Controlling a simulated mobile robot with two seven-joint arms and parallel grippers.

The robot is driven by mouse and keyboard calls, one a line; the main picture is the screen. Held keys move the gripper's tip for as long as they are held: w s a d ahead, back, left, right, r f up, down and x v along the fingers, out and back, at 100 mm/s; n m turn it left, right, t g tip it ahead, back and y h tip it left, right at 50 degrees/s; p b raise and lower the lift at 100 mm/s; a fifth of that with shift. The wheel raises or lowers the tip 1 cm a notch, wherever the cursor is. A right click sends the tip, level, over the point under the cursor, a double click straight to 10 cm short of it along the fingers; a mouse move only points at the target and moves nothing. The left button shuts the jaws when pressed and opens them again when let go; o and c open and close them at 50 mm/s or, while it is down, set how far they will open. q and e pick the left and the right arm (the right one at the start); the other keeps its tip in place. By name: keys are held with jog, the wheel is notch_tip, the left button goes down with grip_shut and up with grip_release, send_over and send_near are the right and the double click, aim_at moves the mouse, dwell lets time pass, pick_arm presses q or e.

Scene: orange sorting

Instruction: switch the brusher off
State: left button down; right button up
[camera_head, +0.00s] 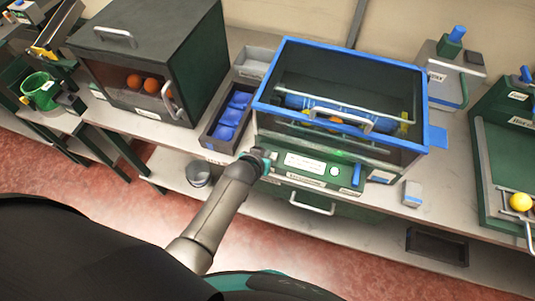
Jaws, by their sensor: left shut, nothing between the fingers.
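The brusher (350,180) is a green machine with a blue-framed clear cover (354,47). Inside it a blue roller brush (310,102) and an orange (336,120) show. Its front panel has a white label (305,163), a round white button (334,171), a small lit green spot (339,153) and a blue lever (357,174). My left gripper (266,160) is shut at the left end of this panel, close to it; whether it touches is too small to tell. It partly hides that end of the panel. My right gripper is out of view.
A dark green box (185,60) with oranges (134,81) stands to the left. A narrow tray with blue pieces (232,117) lies between box and brusher. A small grey block (412,193) sits at the right on the counter. A yellow ball (520,202) is farther right.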

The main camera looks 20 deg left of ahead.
pick_arm(q)
jog(key=shift+s, duration=0.1)
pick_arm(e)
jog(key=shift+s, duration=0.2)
pick_arm(q)
jog(key=shift+r+p, duration=0.45)
jog(key=shift+p, duration=0.1)
jog(key=r+p, duration=0.3)
jog(key=shift+a+r+p, duration=0.3)
jog(key=shift+r+p, duration=0.05)
jog(key=shift+r, duration=0.05)
jog(key=p+v, duration=0.1)
jog(key=v, duration=0.8)
jog(key=shift+s+a, duration=0.25)
jog(key=shift+a, duration=0.15)
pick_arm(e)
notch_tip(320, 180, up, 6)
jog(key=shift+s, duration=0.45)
pick_arm(q)
jog(key=shift+f, duration=0.1)
jog(key=shift+d+r+h+b, duration=0.25)
jog(key=shift+d+h+b, duration=0.4)
jog(key=shift+b, duration=2.85)
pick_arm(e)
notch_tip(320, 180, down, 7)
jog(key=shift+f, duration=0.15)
